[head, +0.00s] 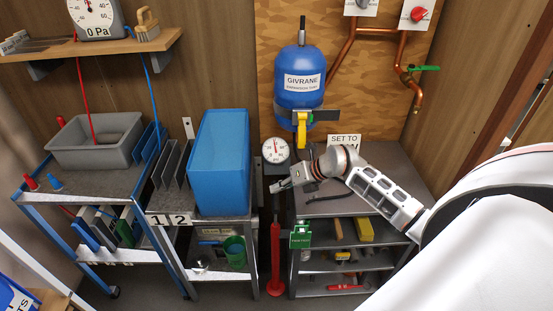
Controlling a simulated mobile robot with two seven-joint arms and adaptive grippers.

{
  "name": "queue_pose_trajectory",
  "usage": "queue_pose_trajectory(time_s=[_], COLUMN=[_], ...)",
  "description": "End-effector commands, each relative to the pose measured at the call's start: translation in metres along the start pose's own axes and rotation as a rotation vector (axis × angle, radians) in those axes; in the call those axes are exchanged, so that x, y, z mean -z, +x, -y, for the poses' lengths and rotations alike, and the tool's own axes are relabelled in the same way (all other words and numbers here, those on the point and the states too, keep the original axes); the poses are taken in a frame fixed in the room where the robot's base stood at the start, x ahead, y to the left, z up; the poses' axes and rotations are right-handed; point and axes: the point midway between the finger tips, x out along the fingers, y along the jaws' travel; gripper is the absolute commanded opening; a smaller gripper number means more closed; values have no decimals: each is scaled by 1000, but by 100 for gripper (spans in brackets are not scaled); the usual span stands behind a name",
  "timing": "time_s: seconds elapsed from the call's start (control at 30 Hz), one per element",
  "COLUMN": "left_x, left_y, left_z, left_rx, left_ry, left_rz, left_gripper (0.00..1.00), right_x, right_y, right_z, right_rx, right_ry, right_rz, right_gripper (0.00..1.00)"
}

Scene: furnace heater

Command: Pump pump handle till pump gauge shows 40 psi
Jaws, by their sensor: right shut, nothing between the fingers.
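The pump gauge (276,150) is a round white dial in the middle of the head view. Its marks and reading are too small to tell. A red floor pump (276,262) stands upright on the floor below it, between the blue-box stand and the grey shelf unit. My right gripper (284,185) reaches in from the right, above the pump and just below the gauge. It is shut with nothing in it. I cannot make out the pump handle clearly near the gripper, nor whether they touch. My left gripper is not in view.
A blue tank (299,90) labelled GIVRANE hangs on the wall panel above, with a yellow handle (302,128) beneath. A blue box (220,160) stands left of the gauge. The grey shelf unit (385,155) is close under my right arm. Copper pipes (403,60) run at upper right.

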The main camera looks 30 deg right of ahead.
Motion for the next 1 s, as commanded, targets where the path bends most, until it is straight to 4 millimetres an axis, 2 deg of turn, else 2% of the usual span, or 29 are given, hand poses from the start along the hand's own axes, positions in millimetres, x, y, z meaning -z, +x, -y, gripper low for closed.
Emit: queue_pose_trajectory(time_s=[1.0], left_x=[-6], left_y=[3], left_z=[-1], left_rx=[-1], left_ry=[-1], left_rz=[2], left_gripper=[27], right_x=[7], right_y=[8], right_z=[6], right_rx=[1], right_ry=[1], right_rz=[-3], right_gripper=[0])
